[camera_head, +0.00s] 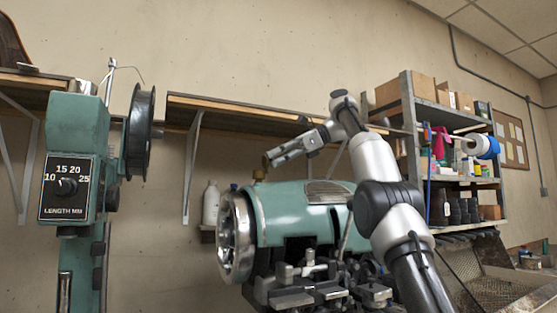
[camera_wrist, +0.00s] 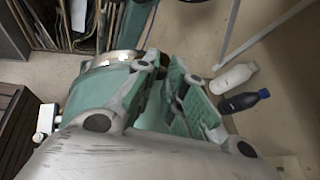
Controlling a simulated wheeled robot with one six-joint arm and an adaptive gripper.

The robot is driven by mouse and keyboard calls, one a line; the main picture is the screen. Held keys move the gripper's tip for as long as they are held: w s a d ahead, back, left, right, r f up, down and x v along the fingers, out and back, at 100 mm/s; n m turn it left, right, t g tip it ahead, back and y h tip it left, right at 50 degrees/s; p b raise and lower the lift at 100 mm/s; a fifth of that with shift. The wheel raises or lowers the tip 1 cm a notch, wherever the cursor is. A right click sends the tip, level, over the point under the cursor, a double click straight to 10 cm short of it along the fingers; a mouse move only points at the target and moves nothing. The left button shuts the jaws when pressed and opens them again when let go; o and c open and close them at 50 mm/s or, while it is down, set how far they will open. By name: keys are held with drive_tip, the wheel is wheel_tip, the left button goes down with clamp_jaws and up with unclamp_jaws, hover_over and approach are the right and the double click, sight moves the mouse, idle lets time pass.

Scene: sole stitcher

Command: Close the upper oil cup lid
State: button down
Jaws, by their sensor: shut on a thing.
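The upper oil cup (camera_head: 260,173) is a small brass-coloured fitting on top of the green machine head (camera_head: 300,215), near its left end. My gripper (camera_head: 268,158) reaches in from the right, with its fingertips right at the top of the cup. It is shut on the cup's lid, which is too small and covered to make out. In the wrist view the two fingers of my gripper (camera_wrist: 163,66) point toward the green machine, with a narrow gap between them. The lid's angle cannot be told.
A green post with a length dial (camera_head: 68,187) and a black reel (camera_head: 139,132) stand at left. A wall shelf (camera_head: 240,109) runs behind my arm. A loaded rack (camera_head: 415,140) is at right. White (camera_wrist: 233,78) and dark (camera_wrist: 245,101) bottles show in the wrist view.

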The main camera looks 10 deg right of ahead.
drive_tip(key=shift+a, duration=0.1)
idle(0.6)
drive_tip(key=c, duration=1.4)
unclamp_jaws()
drive_tip(key=shift+c, duration=0.2)
drive_tip(key=shift+r, duration=0.1)
